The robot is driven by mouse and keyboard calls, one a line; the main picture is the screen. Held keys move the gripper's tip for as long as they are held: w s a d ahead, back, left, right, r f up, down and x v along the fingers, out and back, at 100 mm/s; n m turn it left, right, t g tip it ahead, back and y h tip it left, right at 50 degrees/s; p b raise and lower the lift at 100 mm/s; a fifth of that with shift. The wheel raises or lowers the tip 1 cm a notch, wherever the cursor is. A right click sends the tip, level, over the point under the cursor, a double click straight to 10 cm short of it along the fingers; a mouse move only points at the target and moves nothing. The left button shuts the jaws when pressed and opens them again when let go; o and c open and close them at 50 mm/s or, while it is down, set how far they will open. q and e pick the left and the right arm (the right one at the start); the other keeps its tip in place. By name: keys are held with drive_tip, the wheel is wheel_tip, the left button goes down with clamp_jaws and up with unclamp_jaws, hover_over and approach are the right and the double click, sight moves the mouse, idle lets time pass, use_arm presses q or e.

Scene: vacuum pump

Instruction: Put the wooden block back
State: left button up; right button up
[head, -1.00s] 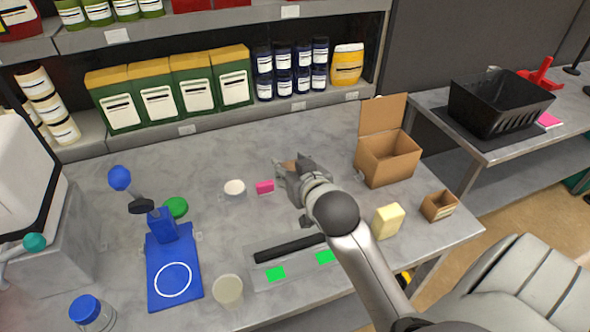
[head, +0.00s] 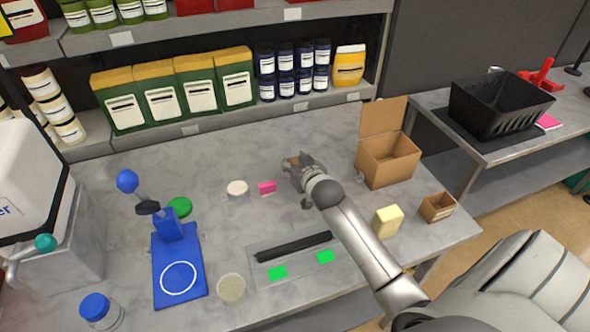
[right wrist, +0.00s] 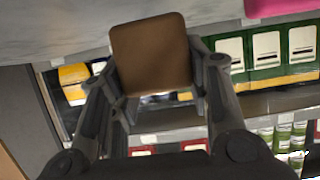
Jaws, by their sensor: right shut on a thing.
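The wooden block (right wrist: 151,54) is brown and sits between the fingers of my right gripper (right wrist: 155,85) in the right wrist view, where its square face shows in full. In the head view my right gripper (head: 298,170) is over the middle of the table, just right of a pink item. Only a small brown part of the block (head: 291,161) shows there, mostly hidden by the gripper. I cannot tell whether the block touches the table. My left gripper is not in view.
An open cardboard box (head: 388,160) stands right of the gripper. A small brown box (head: 437,207) and a yellow block (head: 387,221) lie nearer. The pink item (head: 267,187), a white lid (head: 237,188) and a black bar (head: 294,246) are close by. Shelves line the back.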

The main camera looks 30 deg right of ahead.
wheel_tip(320, 180, down, 2)
drive_tip(key=shift+f+p, duration=0.1)
drive_tip(key=shift+p, duration=0.4)
drive_tip(key=shift+f, duration=0.4)
drive_tip(key=shift+f, duration=0.2)
drive_tip(key=o, duration=1.1)
drive_tip(key=shift+r, duration=0.15)
